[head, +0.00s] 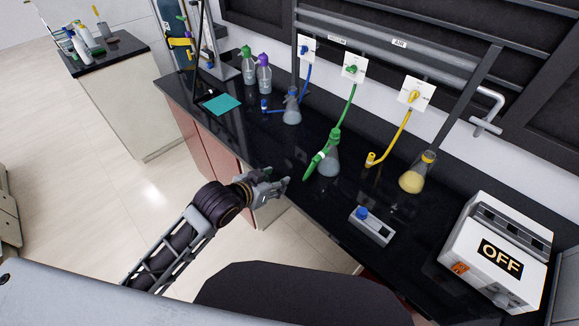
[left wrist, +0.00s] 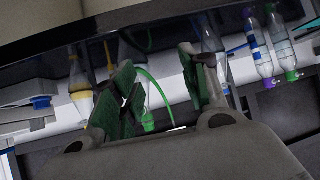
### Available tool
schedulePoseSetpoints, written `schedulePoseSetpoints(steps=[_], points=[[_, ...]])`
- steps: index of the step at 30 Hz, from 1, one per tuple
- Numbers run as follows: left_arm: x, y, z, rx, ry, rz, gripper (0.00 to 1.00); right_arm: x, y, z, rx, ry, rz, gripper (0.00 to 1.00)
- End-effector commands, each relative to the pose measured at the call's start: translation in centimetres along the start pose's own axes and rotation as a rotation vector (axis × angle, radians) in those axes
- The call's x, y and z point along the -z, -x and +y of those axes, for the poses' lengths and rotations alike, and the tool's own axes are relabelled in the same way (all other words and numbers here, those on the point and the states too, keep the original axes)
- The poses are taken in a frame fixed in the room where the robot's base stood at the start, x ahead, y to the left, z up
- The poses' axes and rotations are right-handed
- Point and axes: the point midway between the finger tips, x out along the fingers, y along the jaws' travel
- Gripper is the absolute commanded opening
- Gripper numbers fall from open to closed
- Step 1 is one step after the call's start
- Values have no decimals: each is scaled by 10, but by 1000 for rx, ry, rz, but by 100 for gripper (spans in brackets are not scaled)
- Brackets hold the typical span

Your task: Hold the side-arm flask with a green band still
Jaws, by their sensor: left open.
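The side-arm flask with a green band (head: 329,164) stands upright on the black bench, with a green hose (head: 345,108) running up to a wall outlet. My left gripper (head: 281,180) is open and empty at the bench's front edge, to the left of the flask and apart from it. In the left wrist view, which is upside down, the green-banded flask (left wrist: 136,96) shows beyond and between the open fingers (left wrist: 165,88), partly hidden by the left one. My right gripper is not in view.
A blue-banded flask (head: 292,110) and a yellow-banded flask (head: 413,177) stand either side, each near a coloured hose. A small blue-knobbed device (head: 371,228) and a white box marked OFF (head: 497,252) are nearer right. Two bottles (head: 264,75) stand at the back left.

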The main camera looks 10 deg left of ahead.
Motion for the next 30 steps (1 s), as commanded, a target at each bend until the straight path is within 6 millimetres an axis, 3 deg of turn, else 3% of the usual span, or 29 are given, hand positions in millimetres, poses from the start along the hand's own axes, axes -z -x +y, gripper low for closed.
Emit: schedulePoseSetpoints(steps=[4,10,30], points=[[44,21,21,-62,-44,109,45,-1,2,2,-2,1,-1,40],[76,43,46,-134,-73,200,45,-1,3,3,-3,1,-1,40],[83,46,52,-151,-78,221,45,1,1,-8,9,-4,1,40]])
